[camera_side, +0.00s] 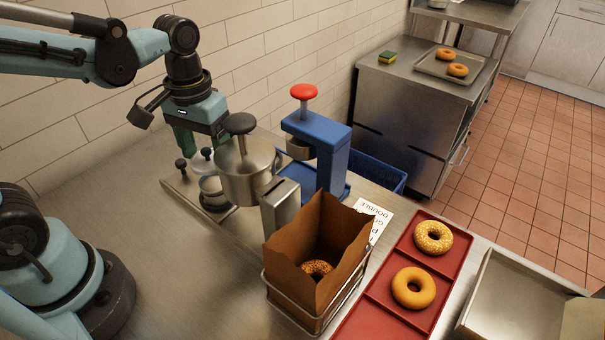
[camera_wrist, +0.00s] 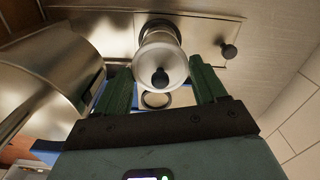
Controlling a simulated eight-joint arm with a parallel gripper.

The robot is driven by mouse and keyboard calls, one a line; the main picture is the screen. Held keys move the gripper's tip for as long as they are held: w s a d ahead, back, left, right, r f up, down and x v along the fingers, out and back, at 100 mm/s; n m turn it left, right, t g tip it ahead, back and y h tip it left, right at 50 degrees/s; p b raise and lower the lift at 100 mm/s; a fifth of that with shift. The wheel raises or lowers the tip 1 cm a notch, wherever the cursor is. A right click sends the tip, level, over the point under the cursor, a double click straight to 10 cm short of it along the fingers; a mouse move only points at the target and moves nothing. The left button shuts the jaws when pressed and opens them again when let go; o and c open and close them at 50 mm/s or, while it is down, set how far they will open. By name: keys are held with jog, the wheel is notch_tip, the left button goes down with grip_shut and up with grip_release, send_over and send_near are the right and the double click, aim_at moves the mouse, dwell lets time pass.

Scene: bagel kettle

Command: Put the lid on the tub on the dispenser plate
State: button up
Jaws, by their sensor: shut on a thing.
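My gripper (camera_wrist: 163,72) has its green fingers on either side of the pale lid (camera_wrist: 178,66), which has a black knob, and is shut on it. In the side view the lid (camera_side: 199,162) hangs at the fingertips, just above the small metal tub (camera_side: 210,185). I cannot tell whether lid and tub touch. The tub stands on the long metal dispenser plate (camera_side: 178,192); the plate also shows in the wrist view (camera_wrist: 205,25). The lid hides most of the tub in the wrist view.
A large metal kettle (camera_side: 248,178) with a dark knob stands close right of the tub. Beyond it is a blue press (camera_side: 325,135) with a red knob. A small black knob (camera_side: 181,164) rises from the plate's left. A paper bag (camera_side: 300,275) in a wire rack stands in front.

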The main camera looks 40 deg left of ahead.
aim_at(208, 160)
jog(key=shift+f, duration=1.95)
jog(key=shift+f, duration=0.15)
dwell(0.6)
jog(key=o, duration=1.1)
jog(key=shift+d+r, duration=0.1)
jog(key=shift+r, duration=3.4)
